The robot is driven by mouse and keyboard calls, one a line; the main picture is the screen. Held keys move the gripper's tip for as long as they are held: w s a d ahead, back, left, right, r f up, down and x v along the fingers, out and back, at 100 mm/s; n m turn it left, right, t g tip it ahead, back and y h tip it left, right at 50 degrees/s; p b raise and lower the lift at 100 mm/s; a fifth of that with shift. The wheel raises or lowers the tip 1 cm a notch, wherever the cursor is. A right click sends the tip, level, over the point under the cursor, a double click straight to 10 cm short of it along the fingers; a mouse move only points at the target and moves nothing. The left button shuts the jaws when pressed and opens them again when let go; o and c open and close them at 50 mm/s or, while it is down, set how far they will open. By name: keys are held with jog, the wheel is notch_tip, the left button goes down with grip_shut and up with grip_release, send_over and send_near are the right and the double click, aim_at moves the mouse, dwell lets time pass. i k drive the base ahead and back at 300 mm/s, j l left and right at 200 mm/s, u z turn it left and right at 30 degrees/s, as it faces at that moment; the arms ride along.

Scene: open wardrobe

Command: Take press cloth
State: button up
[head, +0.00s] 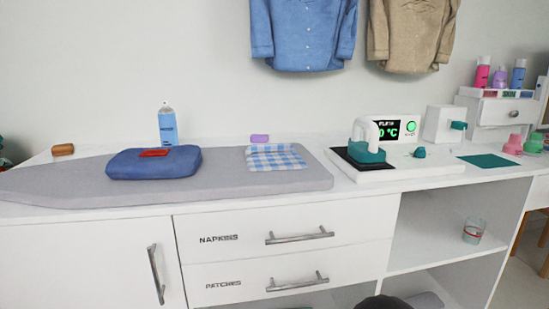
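A folded blue-and-white checked cloth (275,157) lies flat on the right part of the grey ironing board (255,181). A flat dark green cloth or mat (488,160) lies on the counter at the right. No label shows which one is the press cloth. My gripper does not show in the head view.
A blue pad with a red patch (150,162), a spray bottle (168,126) and a purple block (259,138) are near the checked cloth. An iron (366,148) stands on its station. Drawers marked Napkins (219,239) and Patches (223,284) are shut.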

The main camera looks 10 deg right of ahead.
aim_at(280, 156)
jog(key=i+l, duration=0.2)
jog(key=l, duration=0.2)
jog(key=i+l+u, duration=0.1)
jog(key=i+l, duration=0.15)
jog(key=l, duration=0.15)
jog(key=i+l, duration=0.2)
jog(key=l, duration=0.25)
